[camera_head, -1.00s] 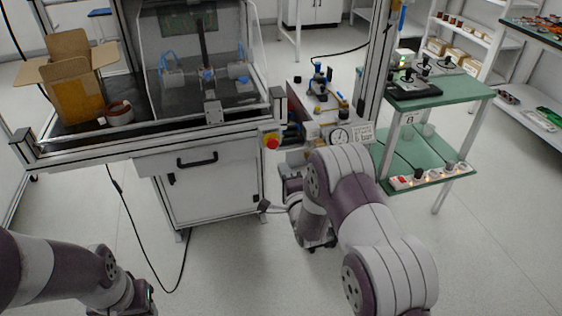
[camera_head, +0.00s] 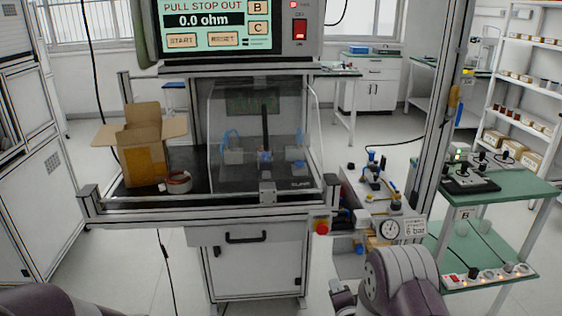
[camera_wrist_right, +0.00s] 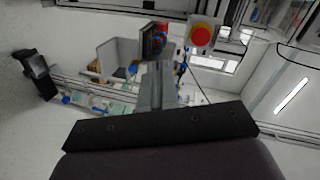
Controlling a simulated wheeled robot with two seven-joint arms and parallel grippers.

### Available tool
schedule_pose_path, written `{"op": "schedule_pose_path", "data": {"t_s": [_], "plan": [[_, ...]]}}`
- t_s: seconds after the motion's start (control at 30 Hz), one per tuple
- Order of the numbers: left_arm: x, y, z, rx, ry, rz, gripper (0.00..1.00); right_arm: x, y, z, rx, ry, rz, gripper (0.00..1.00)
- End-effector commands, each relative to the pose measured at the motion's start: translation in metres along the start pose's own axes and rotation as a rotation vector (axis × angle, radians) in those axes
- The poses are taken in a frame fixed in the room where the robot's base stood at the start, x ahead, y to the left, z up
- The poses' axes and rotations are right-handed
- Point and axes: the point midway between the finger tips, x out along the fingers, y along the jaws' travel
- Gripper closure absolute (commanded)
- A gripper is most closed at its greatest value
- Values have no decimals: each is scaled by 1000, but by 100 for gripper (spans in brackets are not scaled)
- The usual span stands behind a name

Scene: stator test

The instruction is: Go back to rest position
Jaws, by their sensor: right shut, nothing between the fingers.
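My right gripper (camera_head: 341,294) shows at the bottom edge of the head view, partly cut off, below and in front of the test bench (camera_head: 200,213). It is shut and empty. In the right wrist view its narrow grey fingers (camera_wrist_right: 154,60) point away from the dark mount, with nothing held. My right arm (camera_head: 402,285) is bent at the lower right. Only a purple piece of my left arm (camera_head: 40,301) shows at the lower left. My left gripper is out of view.
The bench carries an open cardboard box (camera_head: 145,150), a tape roll (camera_head: 178,182) and a clear enclosure (camera_head: 263,140). A red button (camera_head: 321,227) sits at its right corner. A screen (camera_head: 215,25) reads "PULL STOP OUT" and "0.0 ohm". A green shelf trolley (camera_head: 510,192) stands at the right.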

Motion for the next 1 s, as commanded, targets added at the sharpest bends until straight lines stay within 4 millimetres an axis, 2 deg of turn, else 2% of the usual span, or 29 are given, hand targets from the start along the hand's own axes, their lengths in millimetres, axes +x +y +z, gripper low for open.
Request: {"op": "schedule_pose_path", "data": {"t_s": [0.03,0.1,0.13,0.23,0.33,0.43,0.5,0.53,0.6,0.63,0.7,0.9,1.0], "plan": [[0,0,0,0,0,0,57,-10,35,9,-143,-59,172,100],[0,0,0,0,0,0,57,-39,68,18,-394,-206,417,100],[0,0,0,0,0,0,57,-55,77,21,-493,-285,507,100],[0,0,0,0,0,0,57,-115,85,24,-751,-560,713,100],[0,0,0,0,0,0,57,-178,75,24,-924,-825,823,100],[0,0,0,0,0,0,57,-236,55,21,-1031,-1043,866,100],[0,0,0,0,0,0,57,-272,35,17,-1073,-1132,869,100],[0,0,0,0,0,0,57,-282,22,14,-1080,-1124,858,100],[-2,0,0,0,0,0,57,-275,-13,6,-1123,-1013,772,100],[-34,0,-3,0,-3,0,57,-283,-37,-2,-1115,-1032,787,100],[-65,0,-8,0,1,0,57,-290,-64,-9,-1112,-1037,793,100],[-135,0,-16,0,1,0,57,-306,-129,-28,-1111,-1036,793,100],[-159,0,-19,0,0,0,57,-311,-152,-34,-1110,-1036,794,100]]}}
